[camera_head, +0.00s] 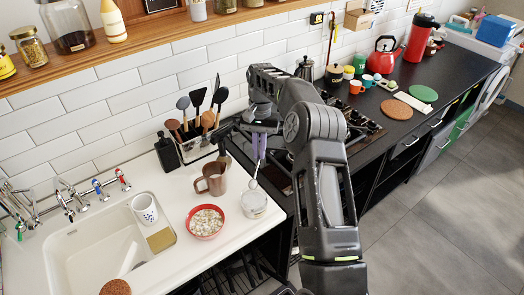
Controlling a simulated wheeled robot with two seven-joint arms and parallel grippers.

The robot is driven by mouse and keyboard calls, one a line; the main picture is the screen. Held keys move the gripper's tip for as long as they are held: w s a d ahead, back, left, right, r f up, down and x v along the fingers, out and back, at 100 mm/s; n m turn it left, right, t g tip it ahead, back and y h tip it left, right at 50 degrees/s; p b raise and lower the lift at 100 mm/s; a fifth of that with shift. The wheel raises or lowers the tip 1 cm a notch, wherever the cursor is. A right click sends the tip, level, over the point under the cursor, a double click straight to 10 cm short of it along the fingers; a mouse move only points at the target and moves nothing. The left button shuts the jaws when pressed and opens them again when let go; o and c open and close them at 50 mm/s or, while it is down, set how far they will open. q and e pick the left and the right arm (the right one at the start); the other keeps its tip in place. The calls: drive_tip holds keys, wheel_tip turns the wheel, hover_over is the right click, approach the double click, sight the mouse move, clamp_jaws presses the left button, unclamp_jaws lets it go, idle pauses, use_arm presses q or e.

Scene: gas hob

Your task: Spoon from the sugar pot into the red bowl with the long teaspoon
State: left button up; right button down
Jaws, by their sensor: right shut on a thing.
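The red bowl (190,229) sits on the white counter and holds a pale, lumpy filling. The sugar pot (254,207), small and pale grey-white, stands to its right near the counter's edge. My right gripper (259,153), with purple fingers, is above and behind the pot, shut on the long teaspoon (255,176). The spoon hangs steeply down, and its lower end reaches the top of the pot. I cannot tell whether its tip is inside the pot or just above it. My left gripper is not in view.
A brown jug (212,179) stands just behind the bowl and pot. A utensil rack (198,150) and a dark bottle (167,152) are by the wall. The sink (85,250) with a white mug (145,208) is at left. The hob (360,125) lies behind my right arm.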

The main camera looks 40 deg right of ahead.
use_arm(q)
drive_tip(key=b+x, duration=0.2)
drive_tip(key=b, duration=0.1)
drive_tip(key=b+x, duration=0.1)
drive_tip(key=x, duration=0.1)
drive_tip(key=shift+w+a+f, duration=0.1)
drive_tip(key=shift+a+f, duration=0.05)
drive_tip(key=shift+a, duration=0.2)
use_arm(e)
drive_tip(key=s+a+n+h, duration=0.1)
drive_tip(key=a+n, duration=0.8)
drive_tip(key=a, duration=1.5)
drive_tip(key=shift+s+a+n+g+h, duration=0.15)
drive_tip(key=shift+s+n+g+h, duration=0.15)
drive_tip(key=shift+s, duration=0.45)
